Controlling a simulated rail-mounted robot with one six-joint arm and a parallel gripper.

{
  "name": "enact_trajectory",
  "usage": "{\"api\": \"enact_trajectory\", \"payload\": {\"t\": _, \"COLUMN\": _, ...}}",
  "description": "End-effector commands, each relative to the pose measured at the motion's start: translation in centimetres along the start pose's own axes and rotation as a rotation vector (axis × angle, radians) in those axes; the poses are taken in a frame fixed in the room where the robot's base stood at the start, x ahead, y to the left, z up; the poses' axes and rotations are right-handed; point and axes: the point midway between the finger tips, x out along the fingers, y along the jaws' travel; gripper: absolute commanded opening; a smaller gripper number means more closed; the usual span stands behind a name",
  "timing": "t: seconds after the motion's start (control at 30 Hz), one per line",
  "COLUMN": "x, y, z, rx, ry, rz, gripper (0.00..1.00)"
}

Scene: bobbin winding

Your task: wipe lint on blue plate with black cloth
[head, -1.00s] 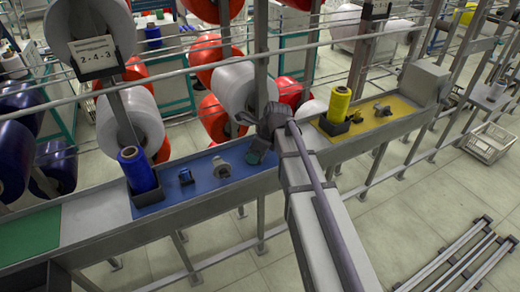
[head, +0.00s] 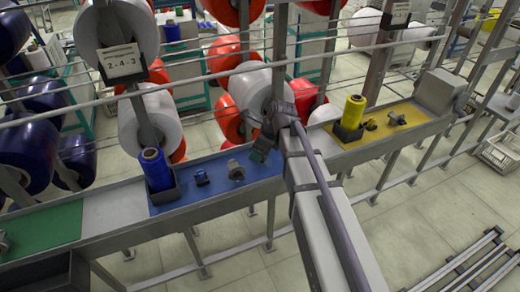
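The blue plate (head: 215,188) lies on the long grey bench left of my arm. On it a blue thread cone (head: 155,168) stands in a dark holder at the left end. A small blue part (head: 201,177) and a grey metal fitting (head: 236,170) sit in its middle. My gripper (head: 261,153) hangs over or just above the plate's right end, right of the fitting. It is small and dark, and its fingers cannot be made out. I cannot make out the black cloth or any lint. My forearm hides the bench just right of the gripper.
A yellow plate (head: 410,115) with a yellow cone (head: 352,112) stands right of my arm. A green plate (head: 45,230) lies at far left, beyond a bare grey stretch (head: 115,210). Rails and large reels (head: 245,90) stand close behind the bench.

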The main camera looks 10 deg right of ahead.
Motion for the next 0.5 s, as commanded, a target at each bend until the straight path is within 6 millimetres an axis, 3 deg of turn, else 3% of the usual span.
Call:
{"api": "enact_trajectory", "payload": {"t": 0.03, "x": -1.3, "y": 0.0, "z": 0.5, "rx": 0.0, "ry": 0.0, "rz": 0.0, "gripper": 0.5}}
{"api": "enact_trajectory", "payload": {"t": 0.13, "x": -2.2, "y": 0.0, "z": 0.9, "rx": 0.0, "ry": 0.0, "rz": 0.0, "gripper": 0.5}}
{"api": "enact_trajectory", "payload": {"t": 0.5, "x": -2.4, "y": 0.0, "z": 1.0, "rx": 0.0, "ry": 0.0, "rz": 0.0, "gripper": 0.5}}
